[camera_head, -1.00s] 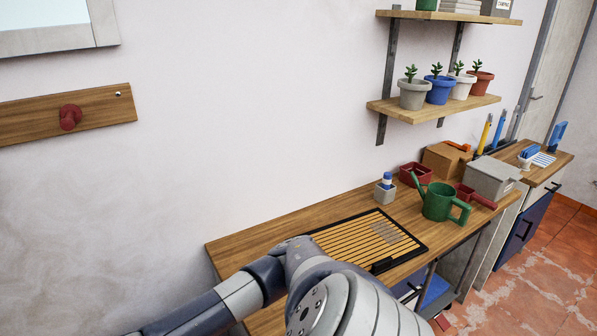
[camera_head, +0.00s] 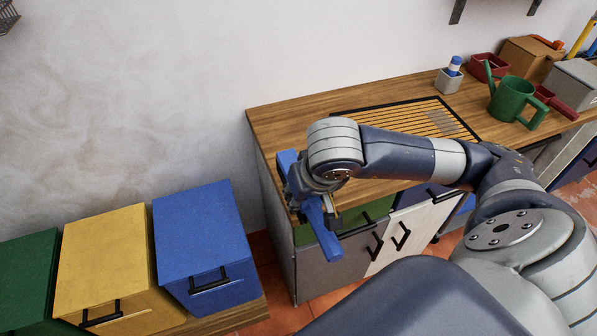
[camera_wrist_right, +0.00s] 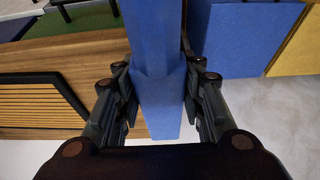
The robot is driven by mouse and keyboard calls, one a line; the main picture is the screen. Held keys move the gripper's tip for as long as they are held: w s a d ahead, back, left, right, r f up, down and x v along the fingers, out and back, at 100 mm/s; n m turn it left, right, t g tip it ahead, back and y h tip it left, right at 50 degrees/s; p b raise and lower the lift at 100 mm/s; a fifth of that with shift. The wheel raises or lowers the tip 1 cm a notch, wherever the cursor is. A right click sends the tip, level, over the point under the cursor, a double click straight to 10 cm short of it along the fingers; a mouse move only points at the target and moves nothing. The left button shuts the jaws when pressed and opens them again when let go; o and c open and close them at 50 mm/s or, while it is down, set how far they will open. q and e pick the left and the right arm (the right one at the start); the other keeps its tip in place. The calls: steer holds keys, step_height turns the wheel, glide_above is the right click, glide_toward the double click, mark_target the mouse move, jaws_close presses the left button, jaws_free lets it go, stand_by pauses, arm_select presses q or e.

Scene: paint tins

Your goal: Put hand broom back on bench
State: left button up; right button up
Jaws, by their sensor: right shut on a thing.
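The blue hand broom (camera_head: 322,232) is in my right gripper (camera_head: 308,200), at the left front corner of the wooden bench (camera_head: 290,118). The broom slants down past the bench edge, and its middle is hidden by the gripper. In the right wrist view, the fingers of the right gripper (camera_wrist_right: 160,105) close on both sides of the blue broom (camera_wrist_right: 157,60). The bench (camera_wrist_right: 85,65) lies to the left of the broom there. I cannot tell whether the broom touches the bench. My left gripper is not in view.
A slatted mat (camera_head: 395,115), a small pot (camera_head: 449,80) and a green watering can (camera_head: 513,98) are on the bench. Green (camera_head: 25,275), yellow (camera_head: 105,260) and blue (camera_head: 203,235) boxes stand lower left. The bench's back left top is bare.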

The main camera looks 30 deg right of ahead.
steer(key=w+d+p, duration=0.1)
steer(key=w+d, duration=0.1)
steer(key=w, duration=0.2)
steer(key=w+d+p, duration=0.1)
steer(key=w+d, duration=0.1)
steer(key=w, duration=0.3)
steer(key=w+d+f+p, duration=0.1)
steer(key=w+d+p, duration=0.1)
steer(key=w+d, duration=0.1)
steer(key=shift+w+f, duration=0.1)
steer(key=shift+w, duration=0.65)
steer(key=shift+w+d, duration=0.25)
steer(key=shift+w, duration=0.25)
step_height(320, 180, down, 3)
steer(key=shift+s+r+p, duration=0.1)
steer(key=shift+p, duration=0.4)
steer(key=shift+f, duration=0.3)
